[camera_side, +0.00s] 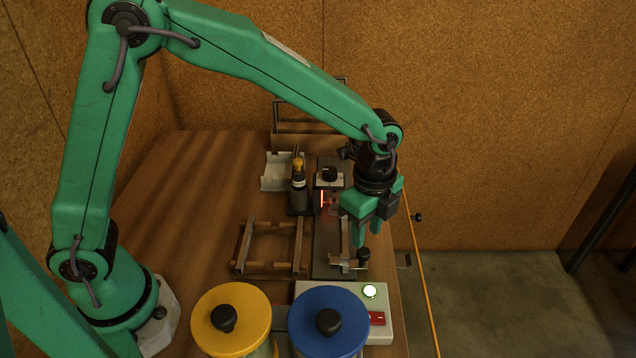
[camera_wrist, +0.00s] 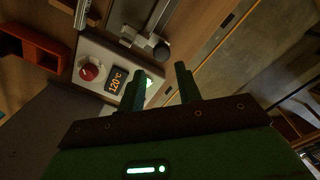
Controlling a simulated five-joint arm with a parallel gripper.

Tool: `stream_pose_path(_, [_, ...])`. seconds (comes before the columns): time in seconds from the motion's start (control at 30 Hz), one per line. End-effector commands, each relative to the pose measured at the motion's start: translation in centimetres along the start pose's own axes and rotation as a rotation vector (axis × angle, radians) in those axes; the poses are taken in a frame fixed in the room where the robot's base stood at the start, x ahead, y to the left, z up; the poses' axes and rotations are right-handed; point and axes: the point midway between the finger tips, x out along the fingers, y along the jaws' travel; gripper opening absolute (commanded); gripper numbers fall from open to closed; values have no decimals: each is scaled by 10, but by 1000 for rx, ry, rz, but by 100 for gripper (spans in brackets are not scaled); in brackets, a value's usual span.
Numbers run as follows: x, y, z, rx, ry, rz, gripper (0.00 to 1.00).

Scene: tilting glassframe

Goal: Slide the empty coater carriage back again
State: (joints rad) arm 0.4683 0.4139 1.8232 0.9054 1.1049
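The coater carriage (camera_side: 345,262) is a metal piece across the near end of a dark track (camera_side: 325,255), with a round black knob (camera_side: 364,254) on its right. In the wrist view the knob (camera_wrist: 161,50) shows at the top, beyond my fingertips. My gripper (camera_side: 368,236) points down just above the knob in the side view. Its two fingers stand apart in the wrist view (camera_wrist: 158,72), with nothing seen between them. My gripper covers part of the carriage, and I cannot tell whether the fingers touch the knob.
A wooden frame (camera_side: 268,265) and a dark bottle (camera_side: 298,195) are left of the track. A red glow shows farther back.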

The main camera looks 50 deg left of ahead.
Motion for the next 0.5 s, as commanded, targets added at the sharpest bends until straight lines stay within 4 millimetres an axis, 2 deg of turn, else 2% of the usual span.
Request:
stream_pose_path(0.2, [-18,0,0,1,0,0,34])
stream_pose_path(0.5, [-21,0,0,1,-1,1,34])
